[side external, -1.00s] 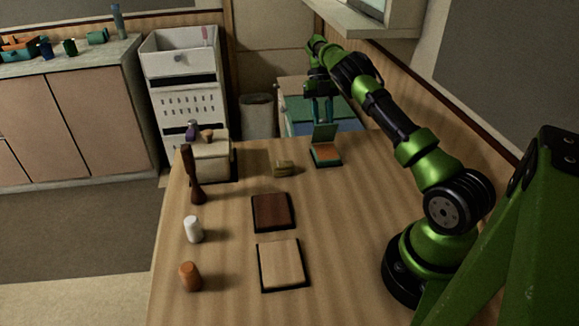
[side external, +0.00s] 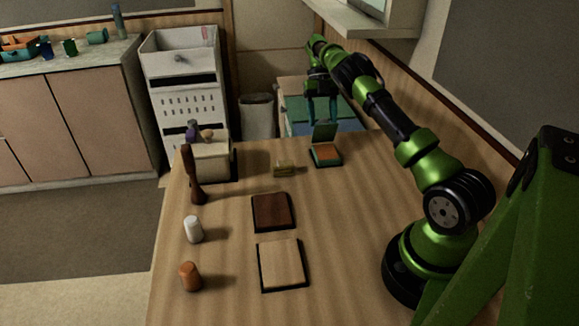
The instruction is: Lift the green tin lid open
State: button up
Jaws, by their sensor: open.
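The green tin (side external: 326,156) sits near the far edge of the wooden table, with an orange-brown inside showing. Its green lid (side external: 324,132) stands raised, roughly upright, at the tin's far side. My gripper (side external: 321,120) points down just above and behind the lid, its fingers apart. The lid hides part of the fingertips, and I cannot tell whether they touch it.
A small yellowish block (side external: 284,168) lies left of the tin. A cream box (side external: 212,163) stands farther left, beside a dark brown mill (side external: 196,190). A dark board (side external: 272,211) and a pale board (side external: 282,264) lie nearer.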

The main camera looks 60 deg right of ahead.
aim_at(324, 120)
notch_tip(324, 120, up, 4)
jog(key=shift+f, duration=0.2)
jog(key=s+a+r, duration=0.1)
jog(key=s+a, duration=0.8)
jog(key=s, duration=0.4)
jog(key=shift+s+r, duration=0.15)
jog(key=s+a+r+m+t+h, duration=0.1)
jog(key=a+r+m+t, duration=0.4)
jog(key=a+m, duration=0.6)
jog(key=s+a+r+m+t+h, duration=0.1)
jog(key=s+a+r+m+t, duration=0.2)
jog(key=a+r+m+t, duration=0.3)
jog(key=a+r+m, duration=0.1)
jog(key=a+m, duration=0.4)
jog(key=m, duration=0.9)
jog(key=shift+t, duration=0.3)
